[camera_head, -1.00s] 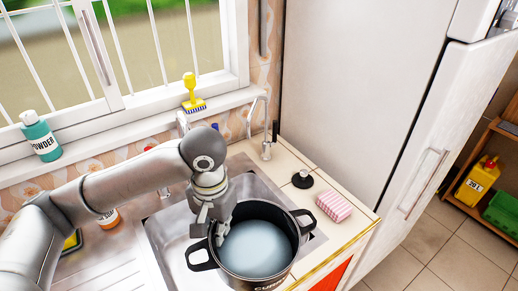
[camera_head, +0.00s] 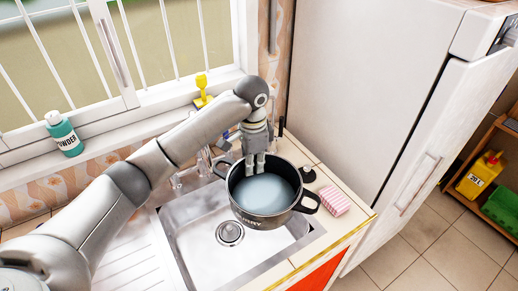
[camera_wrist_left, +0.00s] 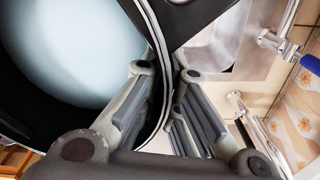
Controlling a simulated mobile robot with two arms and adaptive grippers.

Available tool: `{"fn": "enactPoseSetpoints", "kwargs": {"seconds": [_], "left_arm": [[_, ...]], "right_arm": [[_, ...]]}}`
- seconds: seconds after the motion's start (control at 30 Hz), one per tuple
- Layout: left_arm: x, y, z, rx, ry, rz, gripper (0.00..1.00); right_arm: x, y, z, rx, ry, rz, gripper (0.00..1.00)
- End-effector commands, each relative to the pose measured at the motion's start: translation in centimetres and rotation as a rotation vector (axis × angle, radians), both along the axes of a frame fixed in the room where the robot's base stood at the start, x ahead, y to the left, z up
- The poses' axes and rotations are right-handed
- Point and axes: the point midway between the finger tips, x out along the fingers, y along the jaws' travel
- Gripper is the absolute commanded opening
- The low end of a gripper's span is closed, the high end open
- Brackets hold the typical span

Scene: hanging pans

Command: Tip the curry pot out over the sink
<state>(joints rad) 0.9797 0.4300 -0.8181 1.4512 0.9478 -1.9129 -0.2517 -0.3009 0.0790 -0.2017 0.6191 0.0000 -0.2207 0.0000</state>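The curry pot (camera_head: 272,220) is dark with two black loop handles and lettering on its front. It is over the back right part of the steel sink (camera_head: 192,245), its opening facing up. Its pale blue-grey inside shows; I cannot tell whether that is liquid or bare bottom. My left gripper (camera_head: 255,163) is at the pot's back rim. The sink's drain (camera_head: 230,233) is uncovered. My right gripper is not in view.
A pink striped sponge (camera_head: 335,201) and a black stopper (camera_head: 308,174) lie on the counter right of the pot. The tap is partly hidden behind my left arm and the pot. The fridge (camera_head: 350,100) stands at right.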

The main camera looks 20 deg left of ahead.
Motion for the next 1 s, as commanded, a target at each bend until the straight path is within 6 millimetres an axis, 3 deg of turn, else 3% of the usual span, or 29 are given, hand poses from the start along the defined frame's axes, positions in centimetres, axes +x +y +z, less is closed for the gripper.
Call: {"fn": "enactPoseSetpoints", "kwargs": {"seconds": [0.5,1.0], "left_arm": [[3.6,-0.3,0.5,-0.003,0.0,-0.41,0.0],[4.1,-0.3,0.1,0.008,-0.029,-0.56,0.0]], "right_arm": [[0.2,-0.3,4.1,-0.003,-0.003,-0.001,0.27],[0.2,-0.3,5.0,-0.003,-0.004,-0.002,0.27]]}}
